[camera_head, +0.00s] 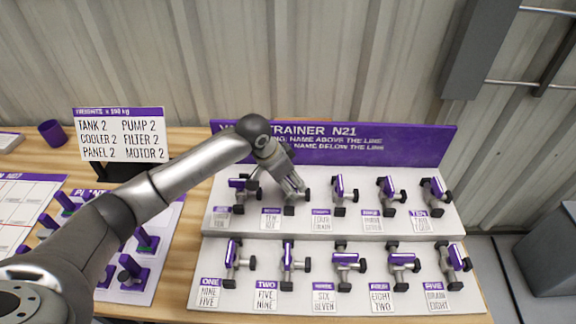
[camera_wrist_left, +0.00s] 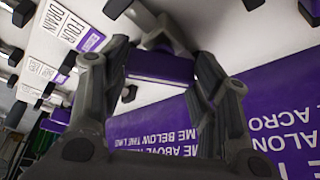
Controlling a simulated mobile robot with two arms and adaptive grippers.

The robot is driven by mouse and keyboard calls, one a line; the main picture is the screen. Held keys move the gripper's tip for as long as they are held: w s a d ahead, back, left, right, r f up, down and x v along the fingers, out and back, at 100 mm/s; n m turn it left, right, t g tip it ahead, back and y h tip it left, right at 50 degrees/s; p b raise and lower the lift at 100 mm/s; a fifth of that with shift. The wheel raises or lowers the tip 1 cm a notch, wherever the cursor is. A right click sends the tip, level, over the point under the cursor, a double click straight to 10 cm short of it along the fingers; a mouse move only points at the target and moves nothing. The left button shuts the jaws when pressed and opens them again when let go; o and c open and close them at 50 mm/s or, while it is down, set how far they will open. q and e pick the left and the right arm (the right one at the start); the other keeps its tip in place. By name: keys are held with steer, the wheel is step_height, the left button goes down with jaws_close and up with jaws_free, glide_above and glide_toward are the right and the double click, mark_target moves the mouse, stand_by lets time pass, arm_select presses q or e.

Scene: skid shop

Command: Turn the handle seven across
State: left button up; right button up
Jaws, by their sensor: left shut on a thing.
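The trainer board (camera_head: 330,232) holds two rows of small valves with purple handles, each above a white label. My left gripper (camera_head: 293,197) reaches down over the second valve of the upper row, above its label (camera_head: 271,219), whose upper name is too small to read. In the left wrist view the purple handle (camera_wrist_left: 160,67) lies between the two fingers of my left gripper (camera_wrist_left: 163,85), which is shut on it. In the head view the gripper covers this handle, so its angle on the line cannot be told there. My right gripper is not in view.
Neighbouring upper valves stand close on both sides, with purple handles at left (camera_head: 238,183) and right (camera_head: 339,184). The lower row, with handle two (camera_head: 287,252), is in front. A purple sign (camera_head: 410,150) rises behind. A board of purple pegs (camera_head: 130,272) lies left.

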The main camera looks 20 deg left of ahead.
arm_select(q)
steer(key=n+y+p, duration=0.1)
steer(key=n+p, duration=0.1)
steer(key=p, duration=0.1)
steer(key=n+p, duration=0.3)
steer(key=n+t+y+p, duration=0.1)
steer(key=n+p, duration=0.1)
steer(key=p, duration=0.1)
steer(key=shift+s+d+r+y+p, duration=0.1)
steer(key=shift+d+r+y+p, duration=0.15)
steer(key=shift+y+p, duration=0.1)
steer(key=shift+f+n+y+p, duration=0.2)
steer(key=shift+n+y+p, duration=0.45)
steer(key=shift+n+p, duration=1)
steer(key=shift+n, duration=0.35)
steer(key=o, duration=1)
steer(key=v, duration=1.2)
steer(key=shift+f, duration=0.1)
